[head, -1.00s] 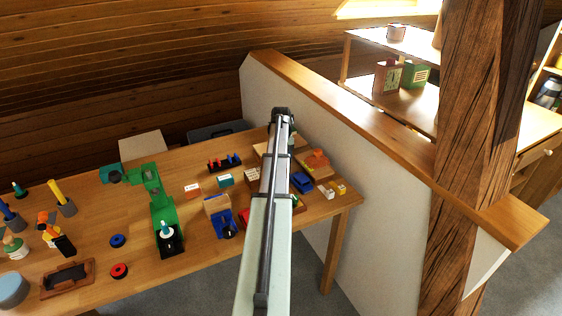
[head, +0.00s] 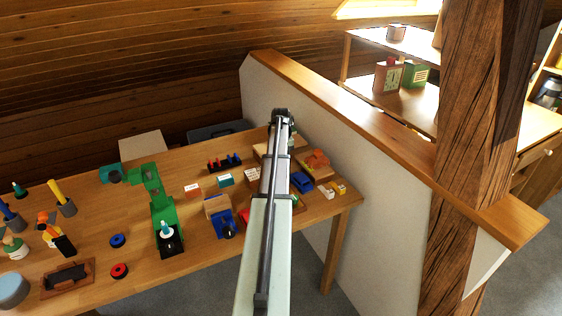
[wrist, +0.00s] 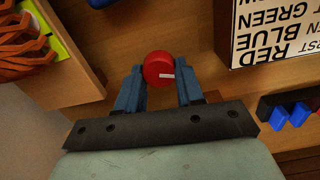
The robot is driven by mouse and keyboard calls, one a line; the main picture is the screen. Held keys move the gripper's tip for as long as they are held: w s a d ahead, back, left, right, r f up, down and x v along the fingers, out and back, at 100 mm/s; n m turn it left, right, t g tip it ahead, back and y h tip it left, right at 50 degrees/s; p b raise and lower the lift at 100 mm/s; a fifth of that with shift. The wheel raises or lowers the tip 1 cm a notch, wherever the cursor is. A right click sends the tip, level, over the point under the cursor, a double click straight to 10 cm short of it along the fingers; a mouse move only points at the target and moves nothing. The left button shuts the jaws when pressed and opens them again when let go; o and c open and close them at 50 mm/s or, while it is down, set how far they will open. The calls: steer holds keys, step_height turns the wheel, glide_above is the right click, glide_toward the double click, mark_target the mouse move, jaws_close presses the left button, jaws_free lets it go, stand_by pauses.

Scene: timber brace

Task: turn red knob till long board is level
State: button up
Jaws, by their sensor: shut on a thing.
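The red knob (wrist: 158,68) is round, with a short white mark on its face that lies nearly level, right of its middle. My gripper (wrist: 159,74) is shut on it, with one blue finger on each side. In the head view my arm hides the knob and the gripper. I cannot tell which piece of wood is the long board, so its tilt cannot be read.
In the wrist view, a sign (wrist: 275,30) with upside-down lettering is at upper right. Blue and black parts (wrist: 290,112) are at right, orange pieces (wrist: 25,45) at upper left. The workbench (head: 330,205) is crowded; a low wall (head: 345,170) runs along its right.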

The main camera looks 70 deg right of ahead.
steer(key=shift+m, duration=2.3)
steer(key=o, duration=1)
steer(key=shift+o, duration=0.2)
steer(key=shift+r, duration=0.1)
step_height(320, 180, up, 14)
steer(key=shift+f, duration=0.2)
